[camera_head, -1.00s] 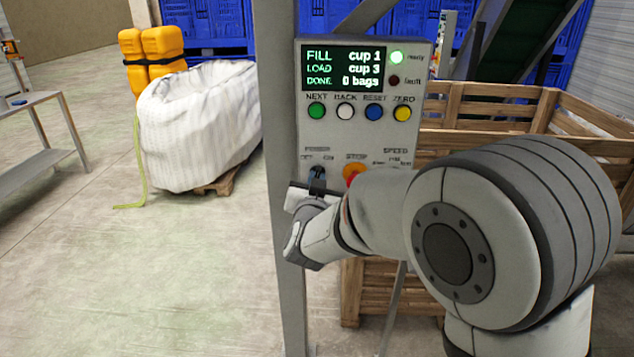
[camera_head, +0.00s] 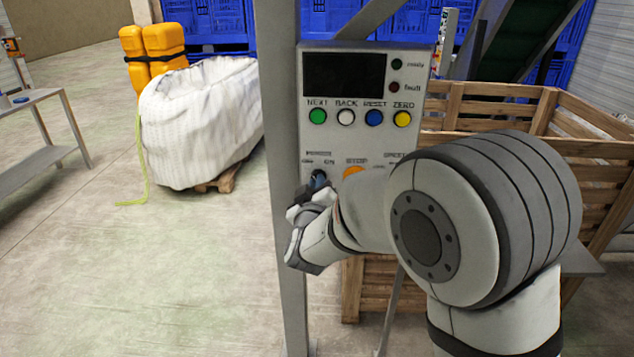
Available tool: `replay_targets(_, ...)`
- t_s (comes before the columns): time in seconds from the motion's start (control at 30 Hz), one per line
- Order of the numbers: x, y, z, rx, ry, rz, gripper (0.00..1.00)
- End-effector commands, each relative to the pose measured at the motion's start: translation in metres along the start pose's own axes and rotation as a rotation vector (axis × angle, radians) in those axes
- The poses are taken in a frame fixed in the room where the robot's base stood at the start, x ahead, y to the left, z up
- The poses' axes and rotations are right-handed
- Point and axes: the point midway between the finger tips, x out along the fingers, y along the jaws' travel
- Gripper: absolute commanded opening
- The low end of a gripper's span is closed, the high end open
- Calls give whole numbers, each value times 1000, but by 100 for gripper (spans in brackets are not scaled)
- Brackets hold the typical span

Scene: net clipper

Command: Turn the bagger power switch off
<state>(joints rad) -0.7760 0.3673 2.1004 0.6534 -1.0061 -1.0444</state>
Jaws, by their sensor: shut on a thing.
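The bagger control panel (camera_head: 334,135) is a light grey box fixed to a grey post. Its display (camera_head: 344,75) is black, and the ready and fault lamps (camera_head: 396,64) beside it are dark. The power switch (camera_head: 319,179) is a dark knob at the panel's lower left, under small lettering that includes "ON". My gripper (camera_head: 315,193) is at the switch, shut on it. My arm and gripper hide the lower part of the panel, and the fingertips show only in part.
Green, white, blue and yellow buttons (camera_head: 346,117) run across the panel. An orange stop button (camera_head: 354,171) sits close right of my gripper, partly hidden. A grey post (camera_head: 281,160) stands left. A wooden crate (camera_head: 480,105) is behind my arm. Floor at left is open.

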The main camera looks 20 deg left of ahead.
Motion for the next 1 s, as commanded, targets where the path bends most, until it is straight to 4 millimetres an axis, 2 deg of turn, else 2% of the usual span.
replay_targets(0.33,0,-1,1,-127,-3,-2,0)
replay_targets(0.87,0,-1,2,-147,-4,-1,0)
replay_targets(0.9,0,0,2,-147,-4,-1,13)
replay_targets(1.0,0,0,2,-147,-3,-1,21)
